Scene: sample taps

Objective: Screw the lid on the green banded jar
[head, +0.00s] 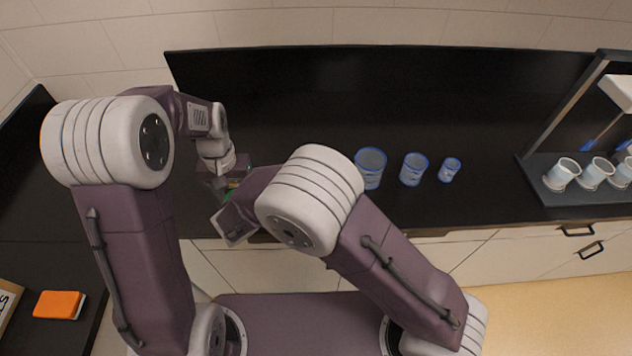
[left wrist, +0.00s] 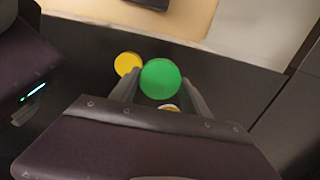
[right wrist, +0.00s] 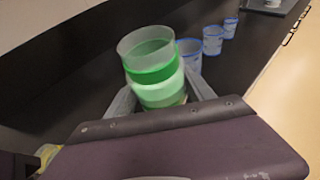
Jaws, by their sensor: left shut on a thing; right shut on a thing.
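My left gripper (left wrist: 160,92) is shut on a round green lid (left wrist: 160,78), seen face-on between its fingertips. My right gripper (right wrist: 160,102) is shut on the green banded jar (right wrist: 152,68), a clear jar with a green band and pale green lower part. The jar stands upright in the right wrist view, and its clear top shows no lid on it. In the head view both grippers meet at the left of the counter, where only a bit of green (head: 232,184) shows; my arms hide the rest. The gap between lid and jar cannot be judged.
A yellow disc (left wrist: 128,64) lies beside the green lid in the left wrist view. Three blue-rimmed cups (head: 370,168) stand right of my grippers. A dark rack with white cups (head: 562,174) is far right. An orange block (head: 60,305) lies lower left.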

